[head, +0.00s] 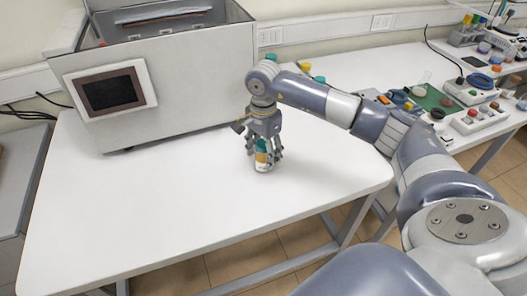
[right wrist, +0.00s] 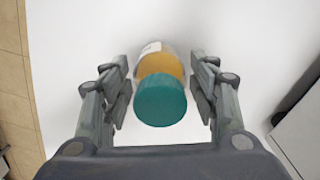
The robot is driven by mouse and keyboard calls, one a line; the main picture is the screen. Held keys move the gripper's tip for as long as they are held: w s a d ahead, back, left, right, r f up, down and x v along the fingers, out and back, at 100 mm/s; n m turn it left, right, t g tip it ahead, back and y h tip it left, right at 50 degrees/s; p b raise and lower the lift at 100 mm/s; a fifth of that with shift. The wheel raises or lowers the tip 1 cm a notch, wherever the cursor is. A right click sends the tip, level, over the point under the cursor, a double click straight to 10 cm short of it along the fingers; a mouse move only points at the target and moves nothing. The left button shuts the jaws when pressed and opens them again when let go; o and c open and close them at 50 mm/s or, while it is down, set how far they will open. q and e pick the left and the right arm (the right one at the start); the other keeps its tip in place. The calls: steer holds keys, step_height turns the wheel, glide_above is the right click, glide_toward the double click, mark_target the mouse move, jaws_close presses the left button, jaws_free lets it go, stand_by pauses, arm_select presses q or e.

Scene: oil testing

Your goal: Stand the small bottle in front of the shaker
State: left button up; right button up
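The small bottle (head: 262,161) has a teal cap and amber contents. It stands upright on the white table, in front of and to the right of the shaker. The shaker (head: 195,75) is a large grey box with a dark screen, at the back left. My right gripper (head: 264,155) points down around the bottle. In the right wrist view the bottle's teal cap (right wrist: 160,100) lies between the two fingers, with narrow gaps on both sides, so the gripper looks open. The fingers partly hide the bottle in the head view. My left gripper is not in view.
The white table (head: 130,200) is clear in front of the shaker and left of the bottle. Its front edge lies a short way from the bottle. A second table at the back right holds a green mat (head: 432,99) and several small devices.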

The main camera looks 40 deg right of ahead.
stand_by(0.3)
steer(key=shift+r, duration=0.55)
step_height(320, 180, up, 10)
steer(key=b, duration=0.2)
steer(key=shift+r+b, duration=0.25)
steer(key=shift+b, duration=0.1)
steer(key=shift+r, duration=0.4)
